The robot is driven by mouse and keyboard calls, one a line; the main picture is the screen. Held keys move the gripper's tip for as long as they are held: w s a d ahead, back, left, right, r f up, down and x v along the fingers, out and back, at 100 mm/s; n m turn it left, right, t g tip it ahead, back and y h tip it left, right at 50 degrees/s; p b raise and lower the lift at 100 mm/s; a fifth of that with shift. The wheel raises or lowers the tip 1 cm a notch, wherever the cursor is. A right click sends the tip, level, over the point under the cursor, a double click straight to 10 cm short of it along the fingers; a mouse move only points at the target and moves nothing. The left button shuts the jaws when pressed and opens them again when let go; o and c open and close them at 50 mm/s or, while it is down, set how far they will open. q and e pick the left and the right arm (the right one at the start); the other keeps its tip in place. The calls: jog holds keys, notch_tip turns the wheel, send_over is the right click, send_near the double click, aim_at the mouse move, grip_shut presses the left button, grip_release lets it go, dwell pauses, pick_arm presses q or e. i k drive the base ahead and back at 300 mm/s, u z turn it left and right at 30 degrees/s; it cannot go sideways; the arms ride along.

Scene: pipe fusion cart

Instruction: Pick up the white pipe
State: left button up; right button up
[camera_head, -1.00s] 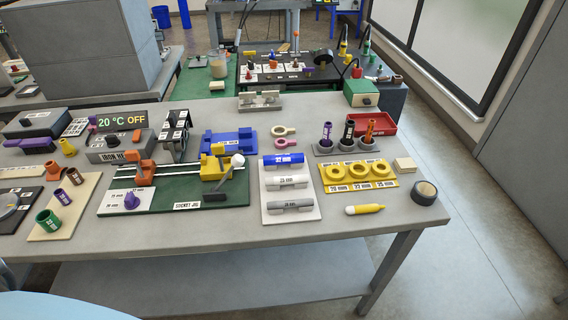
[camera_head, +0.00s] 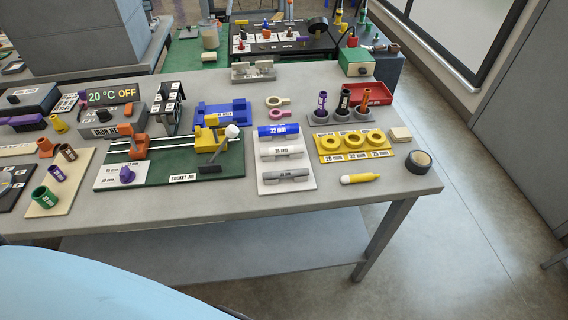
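The white pipe (camera_head: 282,153) lies on its side on a pale board on the grey table. It is the middle one of three pipes there. The blue pipe (camera_head: 278,131) marked 32 mm lies behind it and the grey pipe (camera_head: 287,175) lies in front of it. All three lie roughly left to right and apart from each other. Neither of my grippers is in view.
The green socket jig (camera_head: 205,165) stands left of the pale board (camera_head: 303,186). A yellow ring tray (camera_head: 353,145), a yellow marker (camera_head: 360,178) and a tape roll (camera_head: 419,162) are to the right. The table's front strip is clear.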

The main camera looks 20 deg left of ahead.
aim_at(286, 150)
jog(key=u, duration=1.15)
jog(key=k, duration=0.45)
jog(key=z, duration=0.75)
jog(key=i, duration=0.85)
jog(key=u, duration=0.65)
